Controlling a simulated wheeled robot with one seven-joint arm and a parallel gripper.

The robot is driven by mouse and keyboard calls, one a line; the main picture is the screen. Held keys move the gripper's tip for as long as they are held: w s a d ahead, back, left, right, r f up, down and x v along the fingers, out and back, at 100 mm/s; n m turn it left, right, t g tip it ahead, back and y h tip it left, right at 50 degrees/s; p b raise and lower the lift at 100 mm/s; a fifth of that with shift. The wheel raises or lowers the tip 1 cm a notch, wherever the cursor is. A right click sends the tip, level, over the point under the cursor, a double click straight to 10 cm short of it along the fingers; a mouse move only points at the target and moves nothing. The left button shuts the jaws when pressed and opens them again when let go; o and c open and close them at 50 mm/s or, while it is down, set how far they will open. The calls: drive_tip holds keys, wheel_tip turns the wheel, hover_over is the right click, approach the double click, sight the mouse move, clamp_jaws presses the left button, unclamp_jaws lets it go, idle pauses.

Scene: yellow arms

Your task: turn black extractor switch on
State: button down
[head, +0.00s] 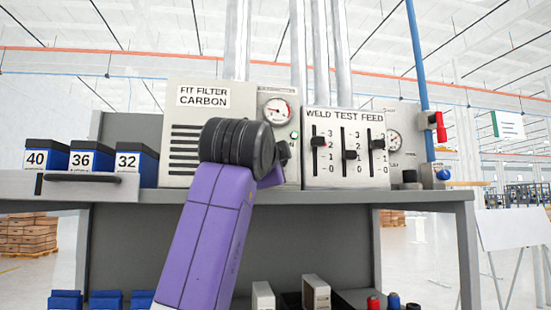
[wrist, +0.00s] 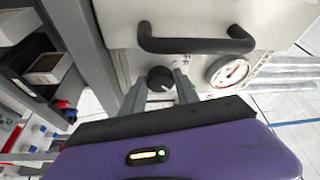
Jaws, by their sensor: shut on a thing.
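The black extractor switch (wrist: 160,77) is a round dark knob on a pale panel in the wrist view. My gripper (wrist: 158,88) has one grey finger on each side of it and is shut on it. In the head view my dark wrist and purple arm link cover part of the pale extractor box (head: 188,124), labelled "FIT FILTER CARBON". The switch is hidden there. A small green light (head: 294,135) shows on that box below a round gauge (head: 277,110). The knob's on or off setting cannot be read.
The weld test feed panel (head: 346,150) with several black sliders stands right of the extractor box. Numbered blue boxes (head: 92,160) stand on the left. A black handle (wrist: 196,40) and a gauge (wrist: 230,70) are close to my fingers in the wrist view.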

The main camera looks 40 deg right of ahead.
drive_tip(key=shift+s+d, duration=0.1)
idle(0.3)
drive_tip(key=c, duration=0.9)
unclamp_jaws()
drive_tip(key=r+b+v, duration=0.1)
drive_tip(key=b+v, duration=0.2)
drive_tip(key=v, duration=0.4)
drive_tip(key=shift+s+a+f, duration=0.2)
drive_tip(key=shift+a+f, duration=0.15)
drive_tip(key=shift+f, duration=0.1)
